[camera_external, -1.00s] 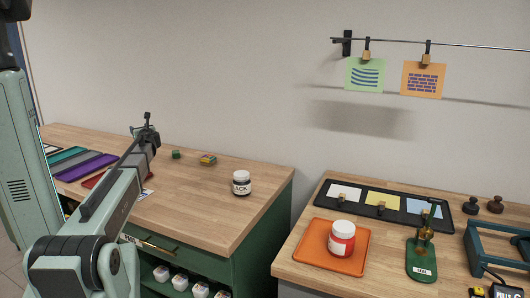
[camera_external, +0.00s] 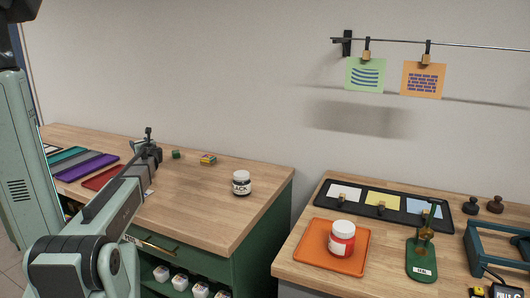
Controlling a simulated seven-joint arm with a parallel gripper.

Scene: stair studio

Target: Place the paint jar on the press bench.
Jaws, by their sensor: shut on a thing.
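A jar with a white lid and a dark label with pale letters (camera_external: 241,184) stands upright on the left wooden counter (camera_external: 215,215). A second jar, white-lidded with a red band (camera_external: 342,239), stands upright on an orange tray (camera_external: 314,256) on the right bench (camera_external: 297,275), which also bears a blue-green frame. My gripper (camera_external: 148,146) is over the left counter, to the left of the dark-labelled jar and apart from it. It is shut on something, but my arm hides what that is.
A dark tray with cards (camera_external: 415,213), a green stand (camera_external: 421,260) and the blue-green frame (camera_external: 480,245) occupy the right bench. Small blocks (camera_external: 208,160) and coloured strips (camera_external: 90,167) lie on the left counter. A gap separates the two worktops.

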